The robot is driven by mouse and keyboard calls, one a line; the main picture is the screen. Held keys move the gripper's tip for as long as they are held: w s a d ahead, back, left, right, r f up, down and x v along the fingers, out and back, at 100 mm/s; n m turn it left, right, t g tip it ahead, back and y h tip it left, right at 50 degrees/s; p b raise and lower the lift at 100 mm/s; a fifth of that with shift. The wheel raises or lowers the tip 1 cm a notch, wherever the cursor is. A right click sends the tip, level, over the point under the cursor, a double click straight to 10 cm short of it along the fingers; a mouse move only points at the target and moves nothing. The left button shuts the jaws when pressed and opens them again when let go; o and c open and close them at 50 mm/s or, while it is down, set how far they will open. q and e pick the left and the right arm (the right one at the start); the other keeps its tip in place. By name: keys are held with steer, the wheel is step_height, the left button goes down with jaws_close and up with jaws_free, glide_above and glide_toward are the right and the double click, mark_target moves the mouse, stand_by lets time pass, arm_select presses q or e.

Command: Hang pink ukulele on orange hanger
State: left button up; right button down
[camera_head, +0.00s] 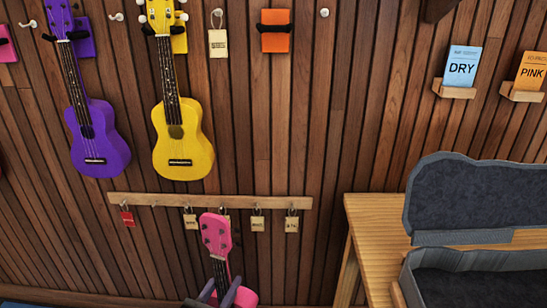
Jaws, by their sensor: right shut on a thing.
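The pink ukulele (216,235) is upright at the bottom centre, its headstock in front of the tag rail and its lower body cut off by the picture edge. My right gripper (219,290) is shut on its neck, near the top of the body; the dark fingers hide part of it. The orange hanger (276,43) is an orange plate with a black holder on the wall, above and to the right of the ukulele. It is empty. My left gripper is not in view.
A purple ukulele (105,148) and a yellow ukulele (188,148) hang on the wall to the left. A wooden rail (165,199) with tags crosses below. At right, an open grey case (470,200) sits on a wooden table (375,232).

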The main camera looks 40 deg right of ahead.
steer(key=d+m+g, duration=0.1)
steer(key=d, duration=0.1)
steer(key=d+g+h, duration=0.1)
steer(key=d+f+m+g, duration=0.1)
steer(key=d, duration=0.1)
steer(key=shift+d+f+m+g+h, duration=0.1)
steer(key=shift+d+m+g+h, duration=0.2)
steer(key=shift+d+h, duration=0.1)
steer(key=w+d+r+t, duration=0.1)
steer(key=w+d+r, duration=0.3)
steer(key=d+r, duration=0.4)
steer(key=w+d+r, duration=0.4)
steer(key=d+r, duration=0.2)
steer(key=r, duration=0.5)
steer(key=s+d+r+n+t+y, duration=0.1)
steer(key=d+r+n+t, duration=0.1)
steer(key=r, duration=0.6)
steer(key=d+r+n+t+y, duration=0.1)
steer(key=d+r, duration=0.2)
steer(key=r, duration=0.5)
steer(key=w+a+r+n+t+y, duration=0.1)
steer(key=a+r+n+t+y, duration=0.2)
steer(key=r, duration=0.7)
steer(key=shift+w+a+t+y, duration=0.2)
steer(key=shift+a+t+y, duration=0.15)
steer(key=shift+a, duration=0.25)
steer(key=shift+w+d, duration=0.1)
